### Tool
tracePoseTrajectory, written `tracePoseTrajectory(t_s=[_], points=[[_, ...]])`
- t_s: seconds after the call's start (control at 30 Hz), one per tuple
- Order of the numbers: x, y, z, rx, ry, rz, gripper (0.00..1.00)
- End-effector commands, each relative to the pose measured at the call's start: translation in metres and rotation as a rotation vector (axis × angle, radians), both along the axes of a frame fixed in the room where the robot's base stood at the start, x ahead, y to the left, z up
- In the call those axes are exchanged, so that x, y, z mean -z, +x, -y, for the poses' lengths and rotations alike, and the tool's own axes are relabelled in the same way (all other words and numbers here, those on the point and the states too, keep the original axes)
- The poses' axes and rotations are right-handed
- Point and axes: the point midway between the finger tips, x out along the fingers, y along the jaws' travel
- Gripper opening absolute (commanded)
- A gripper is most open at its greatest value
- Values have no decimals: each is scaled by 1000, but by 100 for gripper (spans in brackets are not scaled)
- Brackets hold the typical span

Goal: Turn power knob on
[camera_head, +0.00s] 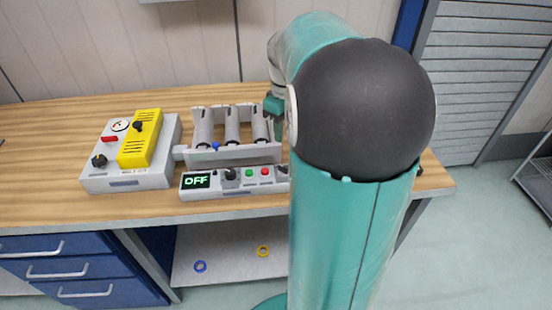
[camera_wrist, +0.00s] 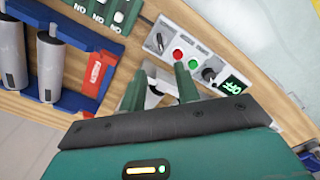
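A light grey control panel lies along the front of the bench, its display (camera_head: 196,181) reading OFF in green. A black knob (camera_head: 230,175) sits beside the display, then a green button (camera_head: 249,172) and a red button (camera_head: 265,171). In the wrist view the panel is turned around: the knob (camera_wrist: 208,73) is between the OFF display (camera_wrist: 232,86) and the green button (camera_wrist: 193,65). My gripper (camera_wrist: 160,88) has its two green fingers apart with nothing between them. The fingers point toward the panel, left of the knob in that view. My arm mostly hides the gripper in the head view.
A rack (camera_head: 230,152) with grey rollers stands behind the panel. A grey box (camera_head: 128,178) with a yellow unit (camera_head: 140,140) stands at the left, with other black knobs. Blue (camera_head: 200,266) and yellow (camera_head: 263,251) rings lie on the lower shelf.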

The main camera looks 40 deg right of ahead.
Motion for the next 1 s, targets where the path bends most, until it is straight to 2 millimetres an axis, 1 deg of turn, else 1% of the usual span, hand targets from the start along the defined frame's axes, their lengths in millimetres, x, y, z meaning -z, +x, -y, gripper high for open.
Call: tracePoseTrajectory(t_s=[0.17, 0.5, 0.6, 0.7, 0.8, 1.0], points=[[29, -1, 0, 3, 2, -4, 32], [96, -1, -2, 0, 3, -3, 32], [112, 0, -2, -1, 2, -3, 32], [123, 0, -2, -1, 1, -2, 32], [129, 0, -2, 0, 0, 0, 32], [130, 0, -2, -1, -1, 0, 32]])
